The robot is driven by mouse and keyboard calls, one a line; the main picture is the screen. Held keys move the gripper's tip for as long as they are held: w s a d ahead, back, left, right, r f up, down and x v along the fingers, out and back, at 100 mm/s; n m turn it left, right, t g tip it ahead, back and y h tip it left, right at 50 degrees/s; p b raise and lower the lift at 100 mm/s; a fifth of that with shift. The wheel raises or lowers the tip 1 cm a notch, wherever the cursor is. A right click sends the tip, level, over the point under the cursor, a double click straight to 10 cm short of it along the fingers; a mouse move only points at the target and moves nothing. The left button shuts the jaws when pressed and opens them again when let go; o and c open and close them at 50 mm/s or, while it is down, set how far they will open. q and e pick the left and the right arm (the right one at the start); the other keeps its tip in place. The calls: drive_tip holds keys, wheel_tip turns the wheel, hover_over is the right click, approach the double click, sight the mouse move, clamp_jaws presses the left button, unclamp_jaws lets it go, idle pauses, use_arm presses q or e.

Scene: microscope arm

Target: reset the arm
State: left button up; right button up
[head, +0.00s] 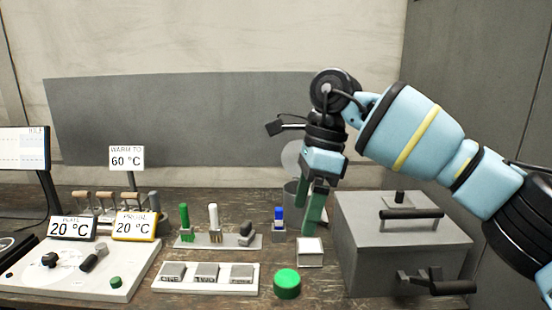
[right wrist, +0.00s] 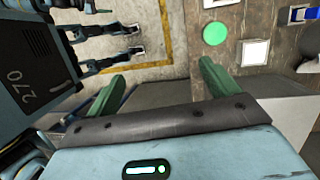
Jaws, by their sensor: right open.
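My right arm comes in from the right in the head view, raised and bent. Its right gripper (head: 306,214) points down with green fingers apart and nothing between them. It hangs above and in front of a small white-topped block (head: 310,251), left of the grey box. In the right wrist view the open fingers (right wrist: 162,88) show apart, with bare floor and the table edge beyond. My left gripper is not in the head view. Dark jointed parts at the upper left of the right wrist view cannot be clearly told.
A green button (head: 287,283) and a tray of grey blocks (head: 205,276) lie at the front. A rack (head: 222,241) holds coloured tools. The grey handled box (head: 385,245) stands right. A control panel (head: 80,270) with 20 °C signs stands left, below a 60 °C sign (head: 126,158).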

drive_tip(key=s+a+f+m+g+y, duration=0.2)
drive_tip(key=s+a+f+m+y, duration=0.25)
drive_tip(key=a+f+y, duration=0.35)
drive_tip(key=s+a+f+m+g+y, duration=0.1)
drive_tip(key=s+a+f+m+y, duration=0.4)
drive_tip(key=y, duration=0.4)
drive_tip(key=s+d+f+m+t+h, duration=0.1)
drive_tip(key=d+f+m+t+h, duration=0.4)
drive_tip(key=d+f+m+t, duration=0.85)
drive_tip(key=d+f+m+t+h, duration=0.2)
drive_tip(key=f+m+t+h, duration=0.55)
drive_tip(key=m, duration=1.25)
drive_tip(key=s+d+f+m+g+h, duration=0.2)
drive_tip(key=s+d+f, duration=0.4)
drive_tip(key=s+f, duration=0.3)
drive_tip(key=s+d+f+m+g+h, duration=0.3)
drive_tip(key=s+d+f+m+g, duration=0.2)
drive_tip(key=s+f, duration=0.4)
drive_tip(key=s+d+m, duration=0.1)
drive_tip(key=s+m, duration=0.1)
drive_tip(key=s, duration=0.3)
drive_tip(key=shift+d+f+g, duration=0.3)
drive_tip(key=shift+f, duration=0.05)
